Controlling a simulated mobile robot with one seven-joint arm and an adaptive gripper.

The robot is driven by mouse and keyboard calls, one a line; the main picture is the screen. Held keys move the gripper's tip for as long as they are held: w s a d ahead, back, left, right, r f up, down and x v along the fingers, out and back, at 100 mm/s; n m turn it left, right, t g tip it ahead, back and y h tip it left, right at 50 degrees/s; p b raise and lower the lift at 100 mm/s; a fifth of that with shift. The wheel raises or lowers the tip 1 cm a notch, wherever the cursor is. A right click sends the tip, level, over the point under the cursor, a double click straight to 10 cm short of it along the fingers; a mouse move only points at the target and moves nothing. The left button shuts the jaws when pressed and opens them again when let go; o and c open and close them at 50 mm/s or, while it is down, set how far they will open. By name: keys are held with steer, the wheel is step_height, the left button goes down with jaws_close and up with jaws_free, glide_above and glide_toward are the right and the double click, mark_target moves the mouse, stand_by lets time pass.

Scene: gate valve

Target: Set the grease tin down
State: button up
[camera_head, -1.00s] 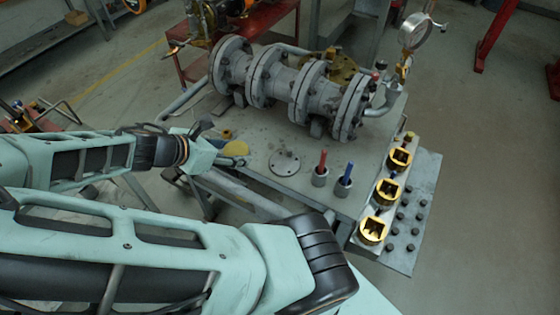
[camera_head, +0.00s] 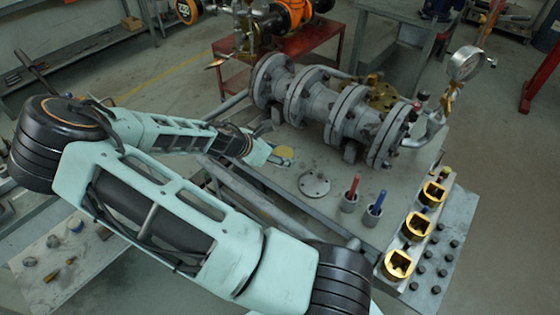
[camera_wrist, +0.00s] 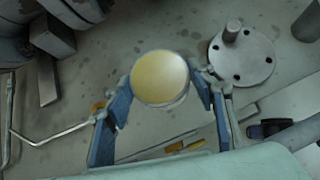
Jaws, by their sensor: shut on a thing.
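The grease tin (camera_wrist: 158,78) is a round tin with a yellow lid, seen from above in the wrist view. My gripper (camera_wrist: 160,90) is shut on it, with one blue finger at each side.
A round bolted plate (camera_head: 314,184) lies right of the tin, with a knob in the wrist view (camera_wrist: 242,57). Two small cups with red (camera_head: 349,202) and blue (camera_head: 371,215) handles stand further right. The flanged pipe valve (camera_head: 325,105) fills the bench's back.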

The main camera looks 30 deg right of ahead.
steer(key=shift+f, duration=1.5)
steer(key=shift+f, duration=0.1)
steer(key=shift+f, duration=0.15)
steer(key=o, duration=1.3)
steer(key=shift+r, duration=0.25)
steer(key=v, duration=1.2)
steer(key=shift+s, duration=0.1)
